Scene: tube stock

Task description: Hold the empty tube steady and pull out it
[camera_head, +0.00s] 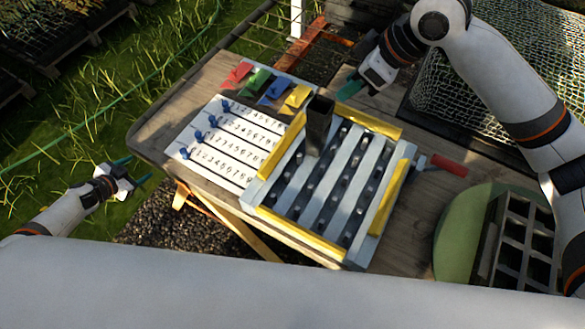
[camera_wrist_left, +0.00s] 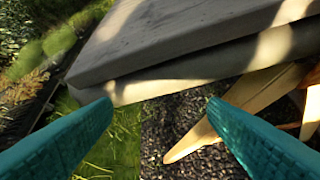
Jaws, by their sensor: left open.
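A dark square tube (camera_head: 319,125) stands upright near the far side of a grey slatted tray (camera_head: 329,222) with yellow edge strips. I cannot see into the tube or tell whether it is empty. My left gripper (camera_head: 138,173) is open and empty, off the table's left side and well away from the tube. In the left wrist view its teal fingers (camera_wrist_left: 160,100) are spread before the table edge. My right gripper (camera_head: 350,89) is behind and right of the tube's top, seemingly apart from it. Its finger gap is not clear.
A white numbered board (camera_head: 235,140) with blue pegs lies left of the tray, with red, green, blue and yellow packets (camera_head: 297,96) behind it. A red-handled tool (camera_head: 448,165) lies right. A dark compartment rack (camera_head: 485,240) stands over a green round (camera_head: 455,225). The wooden table edge (camera_wrist_left: 170,80) is near my left gripper.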

